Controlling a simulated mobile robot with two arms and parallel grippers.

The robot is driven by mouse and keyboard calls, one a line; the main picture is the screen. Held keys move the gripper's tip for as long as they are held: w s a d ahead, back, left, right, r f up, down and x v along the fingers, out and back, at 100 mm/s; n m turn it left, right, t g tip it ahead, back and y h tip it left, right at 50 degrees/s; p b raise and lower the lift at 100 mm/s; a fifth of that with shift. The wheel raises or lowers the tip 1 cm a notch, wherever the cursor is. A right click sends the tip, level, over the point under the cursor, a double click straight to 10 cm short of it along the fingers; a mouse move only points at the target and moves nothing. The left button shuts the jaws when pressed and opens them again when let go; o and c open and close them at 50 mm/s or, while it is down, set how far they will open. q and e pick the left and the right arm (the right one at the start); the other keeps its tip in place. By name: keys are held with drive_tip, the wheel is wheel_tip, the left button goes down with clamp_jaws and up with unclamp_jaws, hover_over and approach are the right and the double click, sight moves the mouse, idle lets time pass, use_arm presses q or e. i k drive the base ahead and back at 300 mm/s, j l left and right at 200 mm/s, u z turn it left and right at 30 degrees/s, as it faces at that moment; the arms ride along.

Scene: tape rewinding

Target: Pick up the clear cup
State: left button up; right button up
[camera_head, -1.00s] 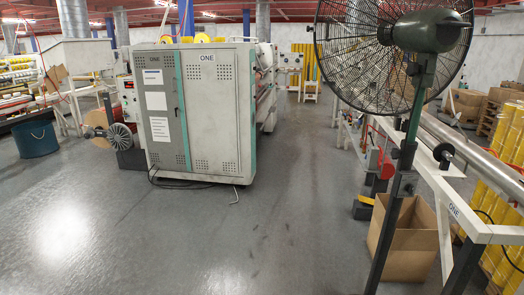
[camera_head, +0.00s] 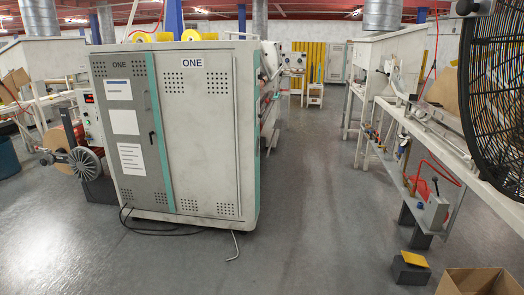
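No clear cup can be made out in the head view. Neither of my grippers shows in this view, so whether they are open or shut is not shown.
A large grey cabinet marked ONE (camera_head: 205,135) stands left of centre, with a cable on the floor before it. A bench (camera_head: 425,150) and a black fan (camera_head: 492,100) line the right. A cardboard box (camera_head: 480,282) sits bottom right. The grey floor aisle (camera_head: 310,200) between is clear.

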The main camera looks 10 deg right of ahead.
sight(389, 155)
drive_tip(key=i+l+z, duration=0.1)
drive_tip(key=i+z, duration=0.2)
drive_tip(key=i, duration=0.85)
drive_tip(key=i+j+z, duration=0.15)
drive_tip(key=i+z, duration=0.15)
drive_tip(key=i, duration=0.85)
drive_tip(key=i+z, duration=0.35)
drive_tip(key=i+j+z, duration=0.1)
drive_tip(key=i+z, duration=0.3)
drive_tip(key=i+j+z, duration=0.2)
drive_tip(key=i+z, duration=0.15)
drive_tip(key=i, duration=0.15)
drive_tip(key=i+j+z, duration=0.35)
